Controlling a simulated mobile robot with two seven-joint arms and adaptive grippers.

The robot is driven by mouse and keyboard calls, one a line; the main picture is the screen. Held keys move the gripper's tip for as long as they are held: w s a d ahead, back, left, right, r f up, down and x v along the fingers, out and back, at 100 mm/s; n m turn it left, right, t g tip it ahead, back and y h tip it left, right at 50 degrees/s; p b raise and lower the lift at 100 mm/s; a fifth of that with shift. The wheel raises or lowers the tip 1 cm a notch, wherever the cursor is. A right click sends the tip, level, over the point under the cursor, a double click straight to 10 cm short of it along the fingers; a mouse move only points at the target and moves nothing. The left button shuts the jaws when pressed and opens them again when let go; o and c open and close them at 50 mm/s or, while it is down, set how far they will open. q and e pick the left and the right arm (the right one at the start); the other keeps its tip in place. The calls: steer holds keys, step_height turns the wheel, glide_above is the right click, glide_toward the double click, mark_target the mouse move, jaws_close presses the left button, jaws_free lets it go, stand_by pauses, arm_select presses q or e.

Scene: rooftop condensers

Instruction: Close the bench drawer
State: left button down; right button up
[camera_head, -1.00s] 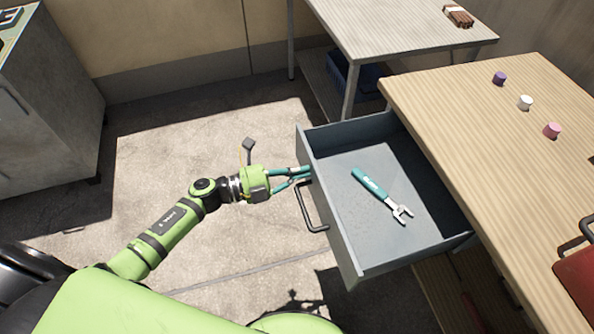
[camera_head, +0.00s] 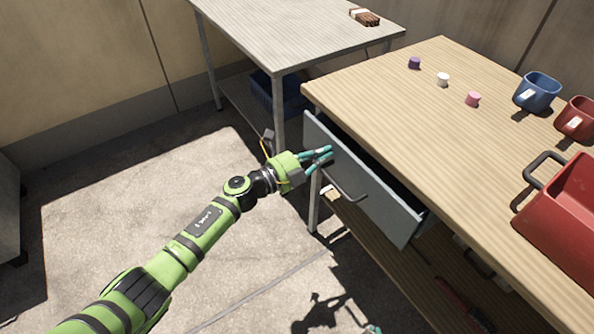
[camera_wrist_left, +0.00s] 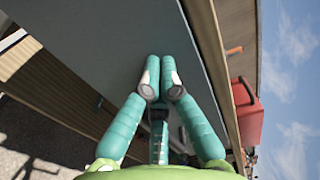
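The wrench inside the drawer is hidden now. My right gripper cannot be made out; a small teal part shows at the bottom edge.
On the bench top are purple, white and pink small caps (camera_head: 472,98), a blue mug (camera_head: 537,92), a red mug (camera_head: 577,118) and a red toolbox (camera_head: 565,215). A second table (camera_head: 300,30) stands behind, with a blue crate (camera_head: 280,95) below. Floor at left is clear.

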mark_target(335, 148)
arm_select(q)
steer(key=b+x, duration=0.1)
steer(key=x, duration=0.3)
steer(key=shift+f, duration=0.1)
steer(key=shift+d+b, duration=0.1)
steer(key=shift+b, duration=0.2)
steer(key=shift+r, duration=0.35)
